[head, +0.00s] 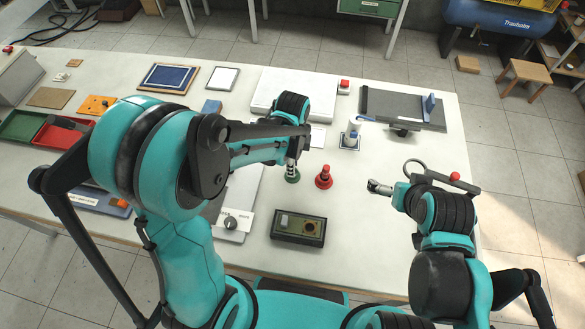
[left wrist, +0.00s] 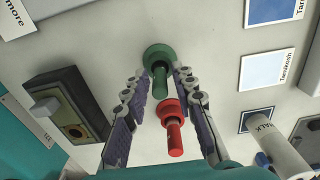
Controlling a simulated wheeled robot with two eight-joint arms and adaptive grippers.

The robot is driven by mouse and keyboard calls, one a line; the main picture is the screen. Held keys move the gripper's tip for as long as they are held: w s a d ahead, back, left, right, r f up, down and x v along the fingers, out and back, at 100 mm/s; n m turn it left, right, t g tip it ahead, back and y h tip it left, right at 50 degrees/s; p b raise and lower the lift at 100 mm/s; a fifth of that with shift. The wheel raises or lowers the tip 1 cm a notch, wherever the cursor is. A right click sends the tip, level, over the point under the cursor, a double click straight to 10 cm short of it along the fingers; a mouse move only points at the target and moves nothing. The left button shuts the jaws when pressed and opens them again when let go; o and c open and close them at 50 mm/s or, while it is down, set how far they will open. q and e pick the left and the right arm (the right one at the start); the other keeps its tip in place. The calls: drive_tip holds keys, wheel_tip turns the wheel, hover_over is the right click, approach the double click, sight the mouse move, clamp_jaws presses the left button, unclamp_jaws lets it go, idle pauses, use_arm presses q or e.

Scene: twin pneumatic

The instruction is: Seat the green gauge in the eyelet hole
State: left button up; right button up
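The green gauge (head: 292,177) stands on the white table, with a wide round base and a narrower stem. In the left wrist view the green gauge (left wrist: 160,56) lies at and just beyond my left fingertips. My left gripper (left wrist: 161,76) is open, one finger on each side, with nothing clamped. In the head view my left arm hides most of it. A red gauge (head: 324,178) stands just right of the green one; it also shows between the fingers in the left wrist view (left wrist: 173,128). My right gripper (head: 378,187) is at the right; its fingers are unclear. I cannot clearly identify the eyelet hole.
A dark box (head: 298,228) with a round brass-coloured fitting lies in front of the gauges; it also shows in the left wrist view (left wrist: 65,103). A white cylinder (head: 352,132) stands on a blue-edged pad behind. Free table lies right of the red gauge.

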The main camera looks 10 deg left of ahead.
use_arm(q)
clamp_jaws()
